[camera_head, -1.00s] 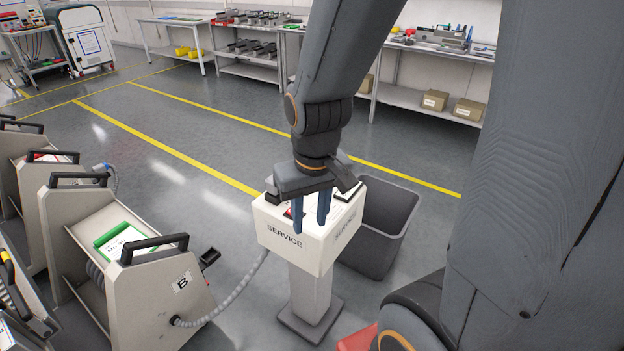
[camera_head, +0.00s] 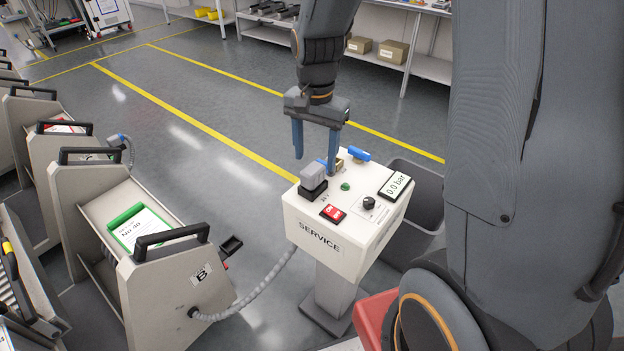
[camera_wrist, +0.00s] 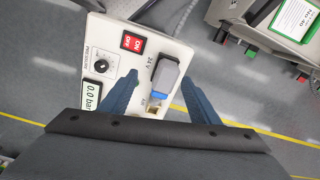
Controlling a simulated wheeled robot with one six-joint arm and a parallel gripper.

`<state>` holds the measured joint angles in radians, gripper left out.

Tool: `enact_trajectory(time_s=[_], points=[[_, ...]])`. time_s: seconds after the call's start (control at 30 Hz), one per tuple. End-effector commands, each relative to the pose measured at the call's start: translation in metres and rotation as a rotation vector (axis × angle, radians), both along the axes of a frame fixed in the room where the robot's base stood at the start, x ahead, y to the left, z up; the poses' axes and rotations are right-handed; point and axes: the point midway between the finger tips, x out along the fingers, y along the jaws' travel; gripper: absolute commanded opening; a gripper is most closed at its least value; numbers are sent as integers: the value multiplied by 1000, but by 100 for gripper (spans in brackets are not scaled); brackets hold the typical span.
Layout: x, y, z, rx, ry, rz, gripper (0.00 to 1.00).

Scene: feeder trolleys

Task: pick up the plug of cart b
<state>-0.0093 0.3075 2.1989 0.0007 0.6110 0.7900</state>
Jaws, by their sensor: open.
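The plug of cart b (camera_head: 313,175) is a grey block in the black 24 V socket on top of the white SERVICE box (camera_head: 315,245). It also shows in the wrist view (camera_wrist: 166,74), with a blue part at its near end. A grey corrugated hose (camera_head: 250,302) runs from cart B (camera_head: 165,285) to behind the box. My gripper (camera_head: 315,164) is open and points down, with its blue fingers apart above the box top. In the wrist view the plug shows between the fingertips (camera_wrist: 159,79); contact cannot be told.
The box top also carries a red switch (camera_head: 333,212), a knob (camera_head: 369,202), a 0.0 bar display (camera_head: 395,185) and a blue-handled fitting (camera_head: 357,154). A dark bin (camera_head: 420,190) stands behind it. Other carts stand at left. The floor beyond is clear.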

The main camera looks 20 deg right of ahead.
Motion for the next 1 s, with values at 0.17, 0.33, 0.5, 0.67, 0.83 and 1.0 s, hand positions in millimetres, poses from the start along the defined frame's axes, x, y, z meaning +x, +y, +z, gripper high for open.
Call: enact_trajectory(time_s=[0.17,0.33,0.5,0.67,0.83,1.0], points=[[25,1,-14,2,22,-171,56],[28,0,-27,1,28,-204,56],[27,-1,-42,2,27,-203,56],[26,-3,-57,1,29,-203,56],[27,-5,-78,1,28,-202,56],[27,-4,-90,2,26,-201,56]])
